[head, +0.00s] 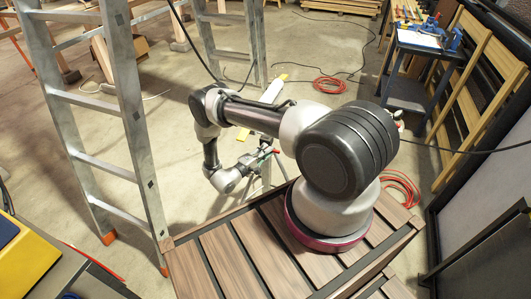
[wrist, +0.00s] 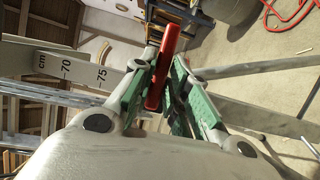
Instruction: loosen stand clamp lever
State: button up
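The clamp lever is a red bar (wrist: 163,66) in the wrist view. It stands between the green-padded fingers of my gripper (wrist: 163,80), whose tips close in on it from both sides. The far side of the grip is hidden. A pale stand column (wrist: 85,69) with a centimetre scale, marked 70 and 75, runs in from the left behind the fingers. In the head view my gripper (head: 267,152) is small, beyond the slatted bench, at the stand (head: 266,175). A bit of red shows at its tips.
A metal ladder (head: 130,110) stands on the left. A slatted wooden bench (head: 235,255) fills the front. A red cable coil (head: 329,84) lies on the open concrete floor behind.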

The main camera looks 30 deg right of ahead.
jog(key=shift+o, duration=1.4)
jog(key=shift+a, duration=0.1)
jog(key=v, duration=1.1)
jog(key=shift+a, duration=0.4)
jog(key=shift+s, duration=0.1)
